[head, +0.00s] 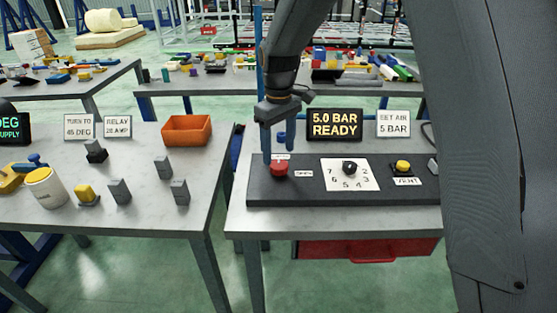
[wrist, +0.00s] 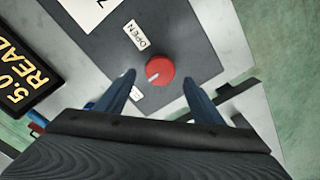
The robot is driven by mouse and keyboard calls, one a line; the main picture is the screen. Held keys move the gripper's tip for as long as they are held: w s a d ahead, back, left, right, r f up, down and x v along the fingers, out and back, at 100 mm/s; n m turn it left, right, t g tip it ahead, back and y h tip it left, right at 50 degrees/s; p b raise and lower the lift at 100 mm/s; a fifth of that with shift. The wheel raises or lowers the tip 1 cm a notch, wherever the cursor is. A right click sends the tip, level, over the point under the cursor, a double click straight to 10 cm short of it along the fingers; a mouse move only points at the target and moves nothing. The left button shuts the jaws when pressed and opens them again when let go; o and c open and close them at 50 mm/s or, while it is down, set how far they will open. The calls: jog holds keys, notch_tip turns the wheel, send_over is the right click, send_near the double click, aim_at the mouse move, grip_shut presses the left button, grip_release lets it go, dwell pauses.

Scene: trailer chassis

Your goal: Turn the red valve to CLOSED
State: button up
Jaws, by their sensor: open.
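The red valve (head: 279,169) is a round knob at the left end of a dark panel (head: 310,191). In the wrist view the red valve (wrist: 164,67) has a white mark on its lower left, pointing toward a small white label (wrist: 136,93). That label is partly hidden by a finger and I cannot read it. A label reading OPEN (wrist: 137,35) lies up and left of the knob. My gripper (wrist: 159,80) is open, its blue fingertips on either side of the knob. In the head view my gripper (head: 274,153) points down at the valve; contact cannot be told.
On the same panel are a numbered dial (head: 349,168) and a yellow button (head: 403,166). Behind stand a display (head: 334,125) reading 5.0 BAR READY and a sign (head: 393,124) reading SET AIR 5 BAR. An orange bin (head: 187,130) is on the left table.

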aim_at(279, 164)
jog(key=shift+r+b, duration=0.3)
jog(key=shift+r, duration=1.45)
